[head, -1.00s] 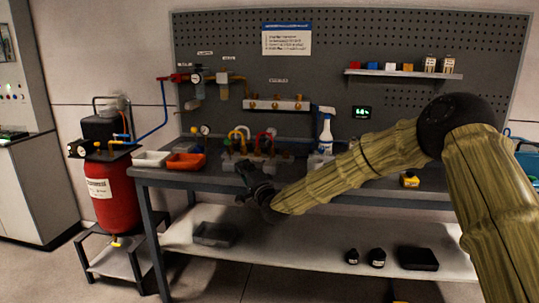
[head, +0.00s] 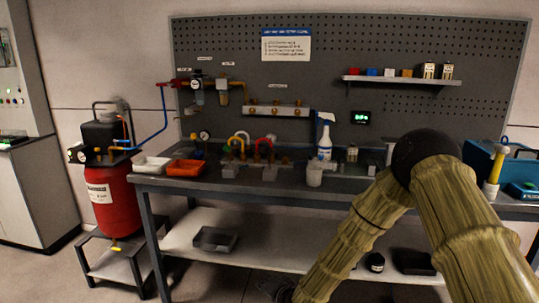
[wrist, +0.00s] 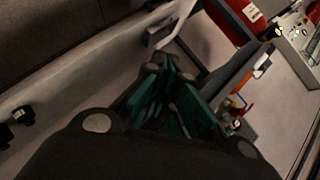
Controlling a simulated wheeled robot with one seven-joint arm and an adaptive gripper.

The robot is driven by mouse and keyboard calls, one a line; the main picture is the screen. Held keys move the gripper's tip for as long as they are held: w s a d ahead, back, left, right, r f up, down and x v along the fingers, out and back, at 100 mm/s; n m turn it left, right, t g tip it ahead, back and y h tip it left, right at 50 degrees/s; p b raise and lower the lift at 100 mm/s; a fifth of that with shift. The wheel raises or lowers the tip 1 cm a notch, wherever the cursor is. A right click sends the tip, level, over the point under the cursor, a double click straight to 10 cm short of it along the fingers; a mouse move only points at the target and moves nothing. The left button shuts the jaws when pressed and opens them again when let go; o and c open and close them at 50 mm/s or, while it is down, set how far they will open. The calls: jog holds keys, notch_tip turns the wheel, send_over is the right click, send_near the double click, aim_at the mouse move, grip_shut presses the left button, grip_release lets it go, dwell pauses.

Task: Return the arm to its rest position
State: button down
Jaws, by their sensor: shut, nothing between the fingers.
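My gripper (wrist: 166,68) shows in the wrist view with its dark green fingers drawn together, shut and empty. In the head view, my arm hangs down in front of the workbench (head: 330,190). Its lower end runs to the bottom edge of the picture, so the gripper is mostly cut off there. The wrist view is tilted and dark.
A red tank (head: 112,200) stands on a low stand left of the bench. An orange tray (head: 185,168), a white tray (head: 150,163) and a spray bottle (head: 325,138) stand on the bench top. A dark bin (head: 215,239) sits on the lower shelf.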

jog(key=s+d+f+n+g+h+p, duration=0.1)
jog(key=s+d+f+g, duration=0.1)
jog(key=s+d+f, duration=0.45)
jog(key=s+d+f+n+g+h+p, duration=0.1)
jog(key=s+f+g, duration=0.15)
jog(key=s, duration=0.65)
jog(key=s+d+f+n+g+h+p, duration=0.1)
jog(key=s+d+f, duration=0.35)
jog(key=s, duration=0.35)
jog(key=s+d+n+g+h, duration=0.1)
jog(key=s+d, duration=0.3)
jog(key=s, duration=0.4)
jog(key=s+d+n+g+h+p, duration=0.1)
jog(key=s+d, duration=0.3)
jog(key=s, duration=0.5)
jog(key=s+d+n+g+h, duration=0.1)
jog(key=s+d+g, duration=0.2)
jog(key=s, duration=0.5)
jog(key=shift+s+d+f+p, duration=0.4)
jog(key=shift+d, duration=0.35)
jog(key=shift+g, duration=0.25)
